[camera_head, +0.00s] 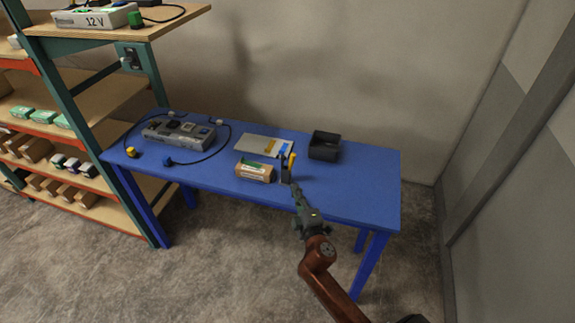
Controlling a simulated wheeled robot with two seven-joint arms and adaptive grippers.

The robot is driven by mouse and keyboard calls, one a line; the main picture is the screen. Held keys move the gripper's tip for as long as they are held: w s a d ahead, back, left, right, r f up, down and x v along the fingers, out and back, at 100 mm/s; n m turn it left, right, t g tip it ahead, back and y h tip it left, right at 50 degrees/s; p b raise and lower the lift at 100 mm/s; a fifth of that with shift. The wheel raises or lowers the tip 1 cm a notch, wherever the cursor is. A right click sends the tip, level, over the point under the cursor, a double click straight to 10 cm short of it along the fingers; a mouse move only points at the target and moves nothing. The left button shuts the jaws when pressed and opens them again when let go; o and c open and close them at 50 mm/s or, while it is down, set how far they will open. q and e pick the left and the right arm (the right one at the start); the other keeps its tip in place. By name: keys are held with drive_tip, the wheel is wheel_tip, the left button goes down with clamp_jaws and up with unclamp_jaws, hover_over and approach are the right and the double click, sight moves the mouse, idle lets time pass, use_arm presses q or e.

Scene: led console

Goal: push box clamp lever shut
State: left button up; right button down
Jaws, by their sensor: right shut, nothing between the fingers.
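A small brown box (254,171) with a green and white top lies on the blue table near its front edge. A clamp with a yellow-tipped lever (291,160) stands just right of the box; the lever points up. Its blue and dark parts are small and partly hidden by my right gripper. My right gripper (290,178) is shut and empty at the foot of the clamp, its arm coming in from the lower right. I cannot tell whether it touches the clamp. My left gripper is not in view.
The blue table (350,190) also holds a grey console (179,134) with cables, a flat light panel (262,146) behind the box, and a black bin (324,146) at right. Shelving (75,130) stands at left. The table's right end is clear.

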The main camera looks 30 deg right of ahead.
sight(292, 163)
drive_tip(key=w+r+n+t+y, duration=0.1)
drive_tip(key=w+r+n, duration=0.25)
drive_tip(key=w, duration=0.95)
drive_tip(key=shift+m, duration=0.45)
drive_tip(key=s+d, duration=0.2)
drive_tip(key=d, duration=0.1)
drive_tip(key=shift+s+f, duration=0.35)
drive_tip(key=shift+s, duration=0.1)
